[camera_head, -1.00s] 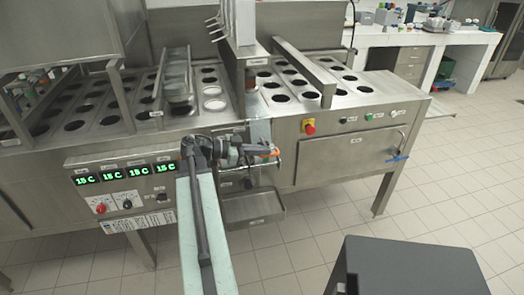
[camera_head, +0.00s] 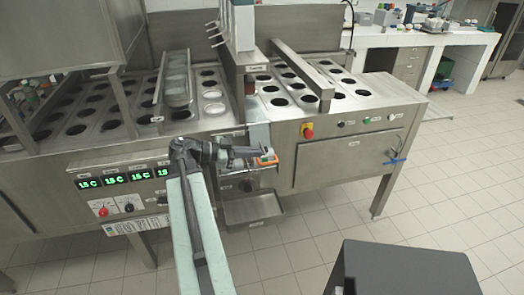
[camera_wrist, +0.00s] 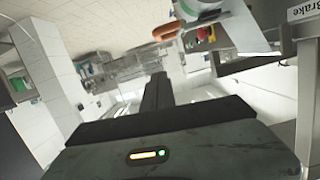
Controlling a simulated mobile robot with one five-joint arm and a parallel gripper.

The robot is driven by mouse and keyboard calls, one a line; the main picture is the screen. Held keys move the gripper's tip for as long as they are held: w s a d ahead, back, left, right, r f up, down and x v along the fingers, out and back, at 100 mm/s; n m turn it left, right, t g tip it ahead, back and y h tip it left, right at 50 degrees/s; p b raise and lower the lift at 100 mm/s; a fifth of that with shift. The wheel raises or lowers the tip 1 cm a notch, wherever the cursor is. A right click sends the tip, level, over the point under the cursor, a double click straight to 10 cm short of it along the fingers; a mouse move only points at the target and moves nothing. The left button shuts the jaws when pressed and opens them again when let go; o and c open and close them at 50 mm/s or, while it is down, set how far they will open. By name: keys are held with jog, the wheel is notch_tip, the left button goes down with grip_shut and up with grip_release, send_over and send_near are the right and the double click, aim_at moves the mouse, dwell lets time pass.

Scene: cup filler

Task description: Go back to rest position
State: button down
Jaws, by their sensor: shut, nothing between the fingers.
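My gripper (camera_head: 268,157) is at the end of my arm, which reaches toward the front of the steel filler machine (camera_head: 345,160), beside its middle opening and above the drip tray (camera_head: 252,209). In the wrist view my gripper (camera_wrist: 156,92) shows as a dark body with its fingers together in a narrow bar, with nothing held. An orange piece (camera_head: 267,166) lies close to the gripper tip in the head view. I cannot tell if they touch. The wrist view looks tilted across the room.
A red button (camera_head: 307,131) sits on the front panel, right of my gripper. Green displays (camera_head: 113,180) are at left. A blue-tipped handle (camera_head: 395,161) sticks out at right. The tiled floor (camera_head: 455,190) is clear at right.

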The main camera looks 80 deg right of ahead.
jog(key=p+v, duration=0.1)
jog(key=v, duration=0.5)
jog(key=shift+w+a, duration=0.25)
jog(key=shift+w, duration=0.05)
jog(key=w+a+r+n+t+h+p, duration=0.1)
jog(key=w+a+n+h+p, duration=0.15)
jog(key=w, duration=0.45)
jog(key=w+a+r+n+t+h+p, duration=0.15)
jog(key=w+a, duration=0.25)
jog(key=w, duration=0.4)
jog(key=w+a+f+n+t+p, duration=0.1)
jog(key=w+a+f+n+t, duration=0.15)
jog(key=w+a, duration=0.5)
jog(key=w+a+f+n+t+p, duration=0.1)
jog(key=w+a+f+n+t, duration=0.1)
jog(key=w+a+n+t, duration=0.4)
jog(key=w+a+f+n+t+y, duration=0.1)
jog(key=w+a+f+n+y, duration=0.2)
jog(key=a+n, duration=0.3)
jog(key=w+a+f+n+y+p, duration=0.1)
jog(key=w+a+n+y, duration=0.3)
jog(key=a, duration=1.3)
jog(key=w+a+f+n+t+y, duration=0.1)
jog(key=w+a+f+n+y, duration=0.2)
jog(key=a+n, duration=0.6)
jog(key=shift+w+a+f+t+y+p, duration=0.3)
jog(key=shift+a+f, duration=0.55)
jog(key=shift+a, duration=0.4)
